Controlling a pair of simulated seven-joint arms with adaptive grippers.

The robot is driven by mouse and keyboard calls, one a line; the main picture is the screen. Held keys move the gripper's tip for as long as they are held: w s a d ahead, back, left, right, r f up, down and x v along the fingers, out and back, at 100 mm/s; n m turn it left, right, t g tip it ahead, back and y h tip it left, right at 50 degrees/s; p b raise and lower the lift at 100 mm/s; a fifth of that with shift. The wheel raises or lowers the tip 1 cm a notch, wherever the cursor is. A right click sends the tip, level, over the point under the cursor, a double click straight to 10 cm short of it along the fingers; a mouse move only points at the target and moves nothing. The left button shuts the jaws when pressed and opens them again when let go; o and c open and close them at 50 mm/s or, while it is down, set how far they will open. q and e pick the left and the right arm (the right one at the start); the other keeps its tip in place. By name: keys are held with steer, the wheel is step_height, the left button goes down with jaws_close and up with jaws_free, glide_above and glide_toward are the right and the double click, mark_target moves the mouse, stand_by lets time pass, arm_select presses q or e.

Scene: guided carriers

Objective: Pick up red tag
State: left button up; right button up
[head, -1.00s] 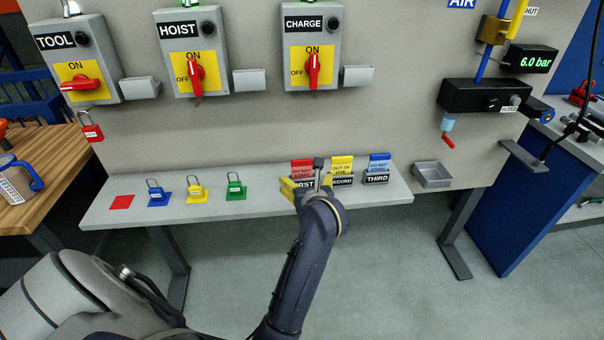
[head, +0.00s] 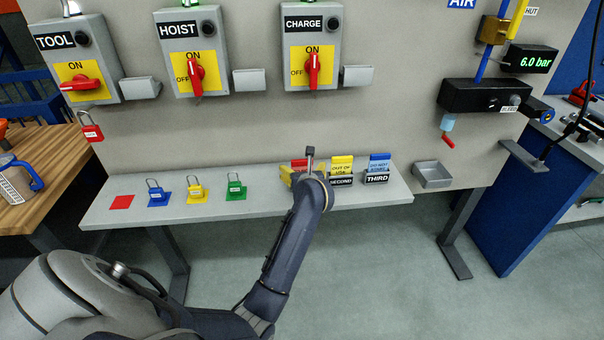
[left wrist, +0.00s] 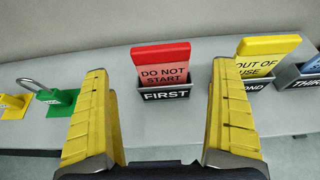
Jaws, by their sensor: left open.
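The red tag (left wrist: 161,66), marked "DO NOT START", stands upright in the dark holder labelled "FIRST" (left wrist: 166,95) in the left wrist view. In the head view only the top of the red tag (head: 299,163) shows; my left arm hides the rest. My left gripper (left wrist: 162,105) is open and empty, its yellow fingers on either side of the tag and apart from it. In the head view the left gripper (head: 291,175) is partly hidden behind my wrist, at the shelf. My right gripper is not in view.
The yellow tag (head: 342,164) in the "SECOND" holder is close beside my right-hand finger. The blue tag (head: 379,163) stands in "THIRD". Blue, yellow and green padlocks (head: 236,187) stand on the shelf (head: 260,203) to the left. A grey tray (head: 432,176) is at right.

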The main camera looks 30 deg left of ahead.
mark_target(302, 167)
arm_select(q)
steer(key=shift+x, duration=2.55)
steer(key=shift+d+f, duration=0.15)
steer(key=shift+c, duration=0.3)
steer(key=c, duration=1.2)
